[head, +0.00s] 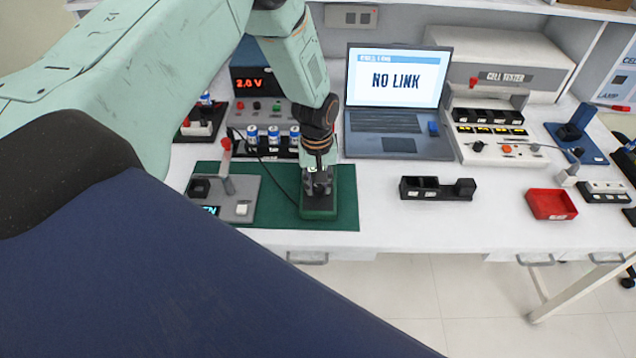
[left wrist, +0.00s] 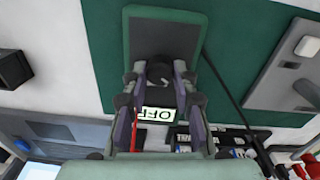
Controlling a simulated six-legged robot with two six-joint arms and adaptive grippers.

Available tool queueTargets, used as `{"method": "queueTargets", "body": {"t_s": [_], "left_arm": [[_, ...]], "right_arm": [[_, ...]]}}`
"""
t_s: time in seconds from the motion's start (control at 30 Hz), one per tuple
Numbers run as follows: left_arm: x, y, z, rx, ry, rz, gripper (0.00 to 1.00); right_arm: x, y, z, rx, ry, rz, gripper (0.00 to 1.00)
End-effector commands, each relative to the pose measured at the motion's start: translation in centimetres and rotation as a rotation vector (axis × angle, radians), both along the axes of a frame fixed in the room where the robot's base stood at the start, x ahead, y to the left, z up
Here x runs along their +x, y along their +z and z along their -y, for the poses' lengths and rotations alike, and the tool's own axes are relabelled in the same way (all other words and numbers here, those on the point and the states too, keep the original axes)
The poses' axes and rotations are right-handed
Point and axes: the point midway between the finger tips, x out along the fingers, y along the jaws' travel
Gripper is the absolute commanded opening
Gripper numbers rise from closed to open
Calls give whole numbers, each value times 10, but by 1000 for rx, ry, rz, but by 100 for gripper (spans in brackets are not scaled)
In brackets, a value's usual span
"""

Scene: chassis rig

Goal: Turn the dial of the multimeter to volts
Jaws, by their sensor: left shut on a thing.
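The multimeter (head: 319,213), with a green case, lies on the green mat (head: 346,205) near the front of the bench. My left gripper (head: 318,184) points down over it and is shut on its dial. In the left wrist view the multimeter (left wrist: 165,35) is upside down, and the dark dial (left wrist: 160,76) sits between the fingertips of my left gripper (left wrist: 161,84). The display (left wrist: 157,114) reads OFF. The fingers hide most of the dial and its markings. My right gripper is not in view.
A grey fixture with a red-tipped lever (head: 238,205) stands left of the multimeter. Several blue-and-white cells stand in a rack (head: 285,153) behind. A laptop (head: 395,105) reads NO LINK. A black holder (head: 437,190) and red tray (head: 551,204) lie right, with clear bench between.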

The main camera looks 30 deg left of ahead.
Motion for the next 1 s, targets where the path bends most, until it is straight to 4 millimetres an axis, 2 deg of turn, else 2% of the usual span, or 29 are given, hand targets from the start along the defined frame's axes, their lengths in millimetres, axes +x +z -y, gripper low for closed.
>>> {"method": "queueTargets", "body": {"t_s": [0.5, 1.0], "left_arm": [[-1, -1, 0, -3, -392, -4, 0], [-2, 0, 0, -2, -524, -5, 0]], "right_arm": [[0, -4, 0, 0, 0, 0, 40], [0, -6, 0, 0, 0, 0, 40]]}}
